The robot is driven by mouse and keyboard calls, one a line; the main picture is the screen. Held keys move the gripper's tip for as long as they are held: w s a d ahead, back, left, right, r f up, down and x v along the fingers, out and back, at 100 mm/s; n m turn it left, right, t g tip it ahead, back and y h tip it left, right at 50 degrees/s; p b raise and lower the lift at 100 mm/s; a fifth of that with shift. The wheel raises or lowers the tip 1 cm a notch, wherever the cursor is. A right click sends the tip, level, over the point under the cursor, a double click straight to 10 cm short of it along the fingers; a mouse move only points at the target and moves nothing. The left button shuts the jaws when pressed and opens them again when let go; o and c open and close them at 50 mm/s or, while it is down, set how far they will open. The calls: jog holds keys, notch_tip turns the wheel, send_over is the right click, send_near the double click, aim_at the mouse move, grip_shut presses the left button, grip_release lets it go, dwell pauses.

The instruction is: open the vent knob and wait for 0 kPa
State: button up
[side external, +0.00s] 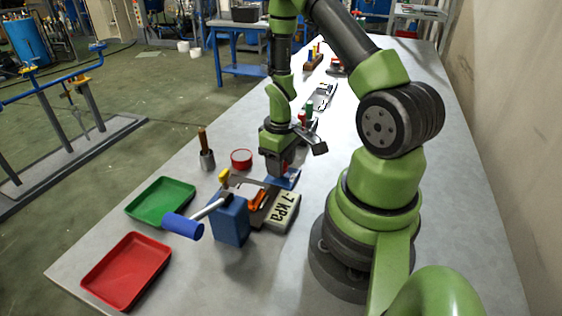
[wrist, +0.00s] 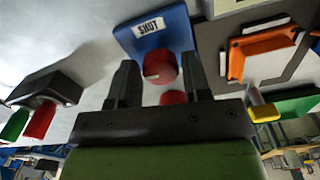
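The vent knob is a red round knob (wrist: 160,68) on a blue block (wrist: 155,38) with a white label reading "SHUT" (wrist: 149,29). In the wrist view my gripper (wrist: 157,72) is open, with one finger on each side of the knob and gaps visible. In the side view my gripper (side external: 281,171) points down at the blue block (side external: 287,179) and hides most of the knob. The pressure display (side external: 283,211) ends in "7 kPa"; I cannot tell whether anything stands before the 7.
Close by are an orange part (side external: 258,200) on a grey-brown base and a blue block (side external: 231,220) with a blue-handled lever (side external: 183,226). A green tray (side external: 160,201), a red tray (side external: 127,271) and a red round dish (side external: 241,158) stand to the left.

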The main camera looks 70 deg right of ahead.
jog(key=shift+o, duration=1.1)
notch_tip(320, 180, up, 10)
jog(key=a+r+m+t, duration=0.1)
jog(key=a+r+t, duration=0.3)
jog(key=a+r, duration=0.65)
jog(key=s+a+r+m+t+y, duration=0.1)
jog(key=s+a+r+t+y, duration=0.1)
jog(key=s+a+r, duration=0.4)
notch_tip(320, 180, up, 2)
jog(key=shift+a+r+t, duration=0.1)
jog(key=shift+a+t, duration=0.5)
jog(key=shift+a, duration=0.05)
dwell(1.5)
